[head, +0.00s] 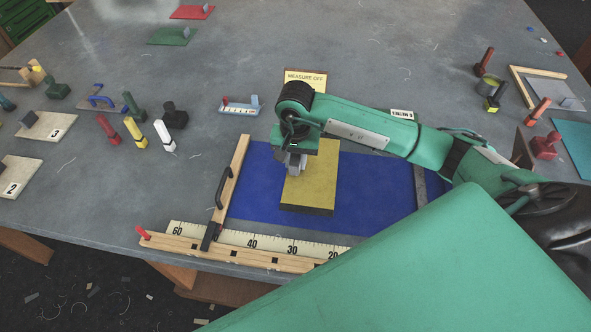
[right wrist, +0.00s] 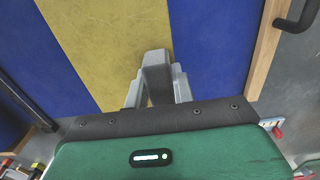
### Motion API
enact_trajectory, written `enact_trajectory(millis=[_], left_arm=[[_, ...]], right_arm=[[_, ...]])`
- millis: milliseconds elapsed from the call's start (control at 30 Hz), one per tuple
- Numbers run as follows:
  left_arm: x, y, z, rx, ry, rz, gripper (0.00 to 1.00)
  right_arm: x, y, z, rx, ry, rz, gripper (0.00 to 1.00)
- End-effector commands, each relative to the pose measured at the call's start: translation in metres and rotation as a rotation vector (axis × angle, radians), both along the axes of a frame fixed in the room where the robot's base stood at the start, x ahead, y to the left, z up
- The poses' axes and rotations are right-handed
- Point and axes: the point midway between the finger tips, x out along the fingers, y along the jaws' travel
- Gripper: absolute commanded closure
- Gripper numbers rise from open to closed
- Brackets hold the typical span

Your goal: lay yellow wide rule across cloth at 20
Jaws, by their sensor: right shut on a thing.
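The yellow wide rule (head: 317,178) is a flat yellow board with a dark front edge. It stands lengthwise over the blue cloth (head: 262,190), its front end behind the 20-to-30 stretch of the scale (head: 272,246). My right gripper (head: 292,168) is shut on it from above. In the right wrist view the grey fingers (right wrist: 157,88) are against the yellow rule (right wrist: 100,45), with blue cloth (right wrist: 215,40) on both sides. I cannot tell whether the rule touches the cloth or hangs just above it. My left gripper is not in view.
A wooden bar with a black handle (head: 222,190) lies along the cloth's left side. A wooden rail with a red peg (head: 143,233) runs along the front. A "MEASURE OFF" sign (head: 305,78) is behind. Coloured pegs (head: 133,130) and numbered boards stand left; tools lie right. The back table is mostly clear.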

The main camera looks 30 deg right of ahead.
Motion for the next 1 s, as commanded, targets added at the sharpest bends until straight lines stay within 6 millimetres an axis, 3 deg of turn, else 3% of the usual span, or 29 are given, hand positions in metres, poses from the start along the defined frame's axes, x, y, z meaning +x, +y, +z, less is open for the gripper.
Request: enact_trajectory(millis=[567, 967, 1000], left_arm=[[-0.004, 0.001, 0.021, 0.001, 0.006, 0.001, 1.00], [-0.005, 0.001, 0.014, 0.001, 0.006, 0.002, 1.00], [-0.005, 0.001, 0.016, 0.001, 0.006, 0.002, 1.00]], right_arm=[[-0.001, 0.000, -0.064, 0.000, 0.001, 0.000, 1.00], [0.000, 0.000, -0.071, 0.000, -0.002, 0.001, 1.00], [0.000, 0.000, -0.069, 0.000, -0.001, 0.000, 0.67]])
